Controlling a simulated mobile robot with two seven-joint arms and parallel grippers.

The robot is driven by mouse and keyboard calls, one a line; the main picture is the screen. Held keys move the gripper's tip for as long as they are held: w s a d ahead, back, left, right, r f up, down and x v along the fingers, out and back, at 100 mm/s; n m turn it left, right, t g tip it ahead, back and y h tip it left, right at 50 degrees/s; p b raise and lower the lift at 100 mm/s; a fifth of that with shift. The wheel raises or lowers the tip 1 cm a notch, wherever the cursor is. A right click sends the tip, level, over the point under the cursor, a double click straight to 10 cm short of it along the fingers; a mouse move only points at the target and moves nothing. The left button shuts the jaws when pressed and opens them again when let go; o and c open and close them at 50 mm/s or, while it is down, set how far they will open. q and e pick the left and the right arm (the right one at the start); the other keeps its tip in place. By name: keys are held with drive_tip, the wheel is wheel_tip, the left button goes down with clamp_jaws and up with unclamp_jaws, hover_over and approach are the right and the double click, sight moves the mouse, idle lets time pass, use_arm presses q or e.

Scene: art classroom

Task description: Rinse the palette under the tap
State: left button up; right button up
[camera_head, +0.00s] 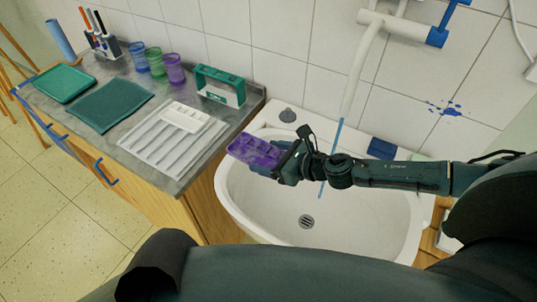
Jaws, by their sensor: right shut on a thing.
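The purple palette (256,151) is held in my right gripper (281,161), which is shut on its right end. The palette is above the left part of the white sink (240,200), near the counter's right edge. The white tap (357,65) hangs from the wall, and a blue stream of water (336,134) runs down from its spout behind my right arm into the basin. The stream is to the right of the palette, apart from it. The blue tap handle (437,37) is at the upper right. My left gripper is not in view.
The counter (115,139) at left holds a green tray (64,84), a dark green cloth (109,104), coloured cups (174,69), a ribbed white drainer (155,146) with a white palette (186,117), and a green-framed box (220,87). A blue sponge (381,148) lies on the sink's back rim.

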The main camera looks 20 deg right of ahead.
drive_tip(key=shift+s+d+f, duration=0.1)
drive_tip(key=shift+d+f, duration=0.1)
drive_tip(key=shift+d, duration=0.3)
use_arm(q)
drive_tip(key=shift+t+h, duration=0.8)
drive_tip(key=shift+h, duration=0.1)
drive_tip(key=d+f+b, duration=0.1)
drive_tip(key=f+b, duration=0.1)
drive_tip(key=b, duration=0.4)
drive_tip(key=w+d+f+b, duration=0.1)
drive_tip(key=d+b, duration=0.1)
drive_tip(key=b, duration=0.4)
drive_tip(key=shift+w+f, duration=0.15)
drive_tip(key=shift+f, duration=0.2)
use_arm(e)
drive_tip(key=s+d+f, duration=0.2)
drive_tip(key=d, duration=1)
drive_tip(key=shift+s+d+f, duration=0.2)
drive_tip(key=shift+d, duration=0.1)
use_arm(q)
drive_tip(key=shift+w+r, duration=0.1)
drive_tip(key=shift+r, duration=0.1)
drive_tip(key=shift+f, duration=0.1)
use_arm(e)
drive_tip(key=shift+s, duration=0.15)
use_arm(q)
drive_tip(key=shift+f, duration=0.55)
use_arm(e)
drive_tip(key=shift+s+a, duration=0.15)
drive_tip(key=shift+s, duration=0.3)
